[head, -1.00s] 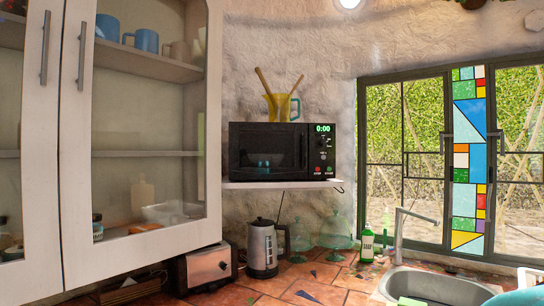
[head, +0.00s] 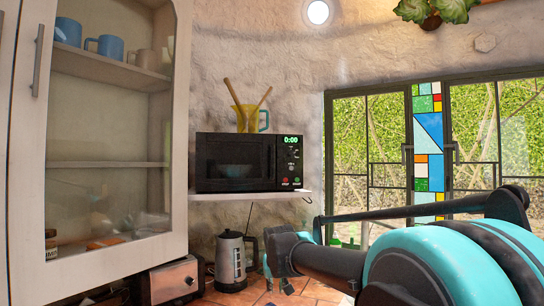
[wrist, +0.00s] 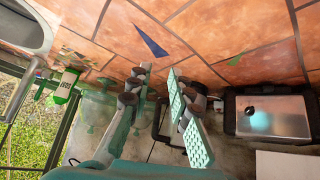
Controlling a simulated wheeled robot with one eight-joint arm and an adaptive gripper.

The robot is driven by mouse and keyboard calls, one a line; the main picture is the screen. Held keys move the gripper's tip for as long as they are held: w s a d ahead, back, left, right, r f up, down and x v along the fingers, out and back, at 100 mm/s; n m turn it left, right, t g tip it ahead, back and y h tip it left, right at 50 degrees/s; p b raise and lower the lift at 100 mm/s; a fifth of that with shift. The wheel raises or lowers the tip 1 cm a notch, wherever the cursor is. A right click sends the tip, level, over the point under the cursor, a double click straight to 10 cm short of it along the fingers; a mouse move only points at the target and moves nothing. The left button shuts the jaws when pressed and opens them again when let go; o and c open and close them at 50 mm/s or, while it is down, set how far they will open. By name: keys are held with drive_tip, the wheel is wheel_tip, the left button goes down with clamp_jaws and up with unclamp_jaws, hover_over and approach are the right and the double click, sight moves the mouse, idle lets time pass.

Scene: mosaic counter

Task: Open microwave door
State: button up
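The black microwave (head: 235,163) sits on a white wall shelf in the head view, with its door shut. A dark vertical handle (head: 272,160) is at the door's right edge, beside a panel reading 0:00. A bowl shows dimly through the door glass. My gripper (head: 277,275) is low in the head view, below and in front of the microwave, partly hidden by my arm. In the wrist view my gripper (wrist: 158,72) has its two teal-padded fingers apart with nothing held between them. The microwave is not clearly visible in the wrist view.
The kettle (head: 231,262) and toaster (head: 173,281) stand on the tiled counter under the shelf (head: 240,197). A yellow jug (head: 243,119) with utensils stands on the microwave. A glass-fronted cabinet (head: 178,215) is at left. A soap bottle (wrist: 66,87) shows in the wrist view.

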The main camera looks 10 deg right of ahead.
drive_tip(key=w+r+t, duration=0.1)
drive_tip(key=w+r, duration=0.5)
drive_tip(key=r, duration=0.5)
drive_tip(key=t+h, duration=0.1)
drive_tip(key=t, duration=0.4)
approach(273, 153)
drive_tip(key=shift+m, duration=0.4)
drive_tip(key=x, duration=1)
drive_tip(key=shift+w+d+f, duration=0.1)
drive_tip(key=shift+w, duration=0.2)
drive_tip(key=shift+c, duration=0.3)
clamp_jaws()
